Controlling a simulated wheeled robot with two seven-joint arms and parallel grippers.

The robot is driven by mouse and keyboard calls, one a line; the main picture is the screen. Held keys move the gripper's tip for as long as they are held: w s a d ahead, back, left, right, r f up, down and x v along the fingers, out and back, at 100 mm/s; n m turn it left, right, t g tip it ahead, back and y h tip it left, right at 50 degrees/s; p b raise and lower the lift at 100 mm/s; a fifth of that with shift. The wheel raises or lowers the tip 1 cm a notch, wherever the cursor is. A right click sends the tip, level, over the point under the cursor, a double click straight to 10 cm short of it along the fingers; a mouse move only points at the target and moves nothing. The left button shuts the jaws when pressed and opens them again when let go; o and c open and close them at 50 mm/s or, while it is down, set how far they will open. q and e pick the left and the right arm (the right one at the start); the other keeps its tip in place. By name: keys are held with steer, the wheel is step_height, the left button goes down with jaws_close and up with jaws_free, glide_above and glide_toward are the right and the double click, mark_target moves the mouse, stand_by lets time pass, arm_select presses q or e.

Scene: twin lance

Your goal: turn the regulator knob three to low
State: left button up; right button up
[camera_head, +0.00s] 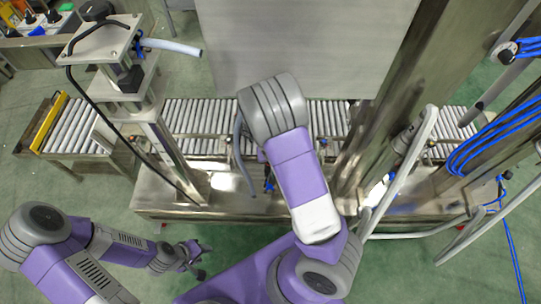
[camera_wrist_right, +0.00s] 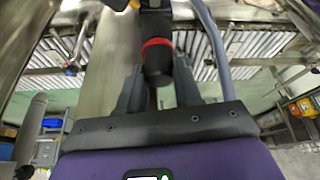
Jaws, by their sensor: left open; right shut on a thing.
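In the right wrist view, a black cylindrical knob (camera_wrist_right: 158,66) with a red band stands between the two fingers of my right gripper (camera_wrist_right: 158,88). The fingers are shut on it from both sides. Which numbered regulator this is cannot be read, and no low mark is visible. In the head view my right arm covers its own gripper and the knob. My left gripper (camera_head: 202,260) is open and empty, in front of the machine's lower left edge, apart from everything.
A roller conveyor (camera_head: 195,115) runs across the machine behind a steel bench (camera_head: 160,195). Steel posts and blue hoses (camera_head: 490,135) crowd the right. A small blue-and-black fitting (camera_head: 269,185) sits near my right arm.

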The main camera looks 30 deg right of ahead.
stand_by(0.3)
steer(key=o, duration=1)
steer(key=shift+o, duration=0.2)
steer(key=p+v, duration=0.3)
steer(key=v, duration=0.4)
steer(key=shift+r, duration=0.3)
steer(key=shift+s, duration=0.15)
